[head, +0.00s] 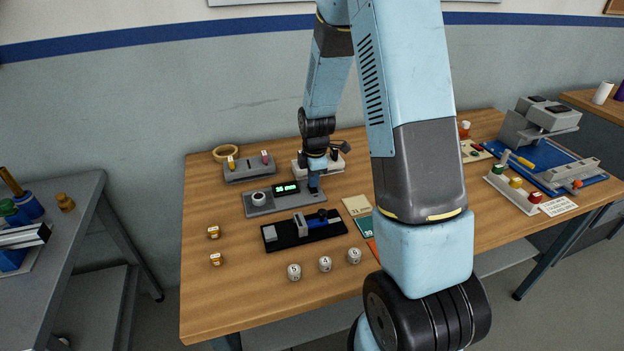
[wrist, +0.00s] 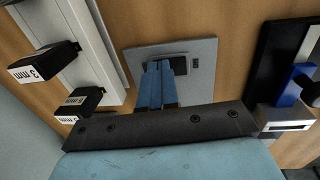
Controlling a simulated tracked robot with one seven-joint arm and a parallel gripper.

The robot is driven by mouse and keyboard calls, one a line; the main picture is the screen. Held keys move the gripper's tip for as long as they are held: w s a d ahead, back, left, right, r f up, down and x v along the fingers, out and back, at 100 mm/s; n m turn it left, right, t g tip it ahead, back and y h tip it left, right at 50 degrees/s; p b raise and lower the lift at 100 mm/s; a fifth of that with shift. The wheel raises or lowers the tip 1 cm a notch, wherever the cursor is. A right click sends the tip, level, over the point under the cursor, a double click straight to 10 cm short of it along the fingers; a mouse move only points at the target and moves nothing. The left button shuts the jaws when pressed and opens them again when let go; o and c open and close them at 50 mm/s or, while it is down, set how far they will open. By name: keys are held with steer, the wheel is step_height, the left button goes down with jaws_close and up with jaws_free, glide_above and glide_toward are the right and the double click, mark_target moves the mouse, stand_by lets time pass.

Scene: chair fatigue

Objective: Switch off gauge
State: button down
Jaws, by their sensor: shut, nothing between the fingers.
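The gauge (head: 262,209) is a grey base with a round pale knob on its left part and a dark display (head: 286,188) with lit green characters. It lies on the wooden table below my arm. My gripper (head: 314,187) is at the right end of the gauge, pointing down. In the wrist view, its two blue fingers (wrist: 160,68) are shut together with nothing between them, over the grey gauge plate (wrist: 207,83). They partly cover a dark part of the gauge. I cannot tell whether the fingertips touch it.
A black tray (head: 330,231) with a blue-and-grey tool lies in front of the gauge. A pale block (wrist: 84,42) with black "mm"-marked pieces stands behind it. A grey holder (head: 250,172) stands at back left. Numbered white pieces (head: 325,264) lie near the front. The left of the table is mostly clear.

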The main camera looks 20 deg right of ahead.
steer(key=shift+a+f, duration=0.1)
steer(key=shift+a, duration=0.05)
steer(key=shift+s, duration=0.1)
steer(key=shift+s, duration=0.7)
steer(key=shift+r, duration=0.2)
step_height(320, 180, up, 14)
steer(key=s, duration=0.1)
steer(key=shift+s+f, duration=0.15)
steer(key=shift+s, duration=0.15)
stand_by(0.6)
